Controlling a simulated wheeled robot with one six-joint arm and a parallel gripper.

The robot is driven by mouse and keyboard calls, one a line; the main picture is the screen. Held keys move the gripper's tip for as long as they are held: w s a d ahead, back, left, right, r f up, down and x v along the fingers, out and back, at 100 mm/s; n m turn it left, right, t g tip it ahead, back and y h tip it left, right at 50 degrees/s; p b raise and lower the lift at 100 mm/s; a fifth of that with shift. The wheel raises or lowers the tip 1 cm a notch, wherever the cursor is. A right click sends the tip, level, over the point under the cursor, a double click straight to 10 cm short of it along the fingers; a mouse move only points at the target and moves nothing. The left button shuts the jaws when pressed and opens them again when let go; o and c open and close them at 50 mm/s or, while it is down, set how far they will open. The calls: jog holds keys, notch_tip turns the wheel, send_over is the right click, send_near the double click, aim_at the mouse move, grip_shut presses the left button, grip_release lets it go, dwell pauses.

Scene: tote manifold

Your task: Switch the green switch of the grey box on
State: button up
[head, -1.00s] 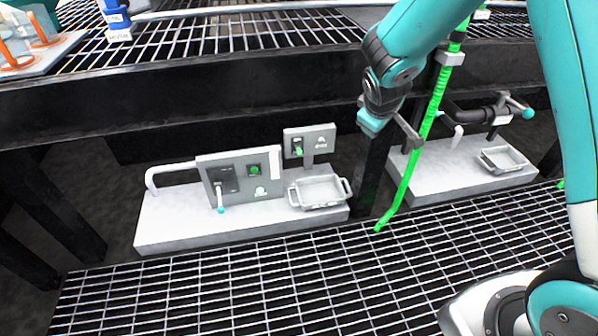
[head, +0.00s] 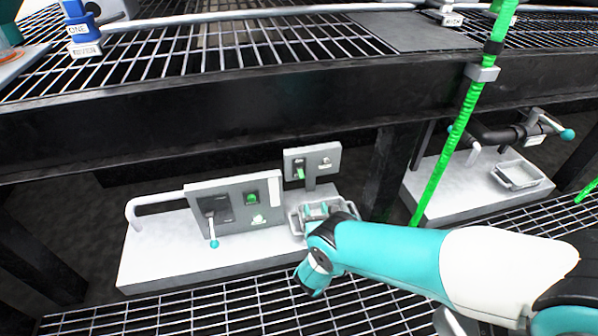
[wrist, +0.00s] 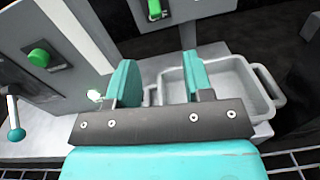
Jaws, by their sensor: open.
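A small grey box (head: 325,160) stands on a post behind the tray, with a green switch (head: 299,174) low on its left side. In the wrist view the green switch (wrist: 154,9) is cut by the top edge, on a dark plate. I cannot tell which way it is set. My gripper (head: 316,209) is open and empty, its two teal fingers in front of and below the box, over the tray. In the wrist view my gripper (wrist: 160,62) points toward the post, apart from the switch.
A larger grey panel (head: 232,222) left of the box has a green knob (head: 252,198) and a teal-tipped lever (head: 213,236). A grey tray (wrist: 235,85) lies under my fingers. A dark beam (head: 180,120) runs above. A green hose (head: 450,150) hangs to the right.

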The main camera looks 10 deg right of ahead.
jog(key=n, duration=0.1)
jog(key=b, duration=1.5)
send_near(301, 175)
jog(key=w+f, duration=0.1)
jog(key=f, duration=0.1)
jog(key=shift+y, duration=0.3)
jog(key=shift+w+d+r+b, duration=0.15)
jog(key=shift+w+b, duration=0.6)
jog(key=shift+w, duration=0.7)
jog(key=shift+w+r+b, duration=0.2)
jog(key=shift+w+b, duration=0.5)
jog(key=shift+w, duration=0.8)
jog(key=shift+w+d+r+b, duration=0.15)
jog(key=shift+w+b, duration=0.6)
jog(key=shift+w, duration=0.7)
jog(key=shift+a, duration=0.1)
grip_shut()
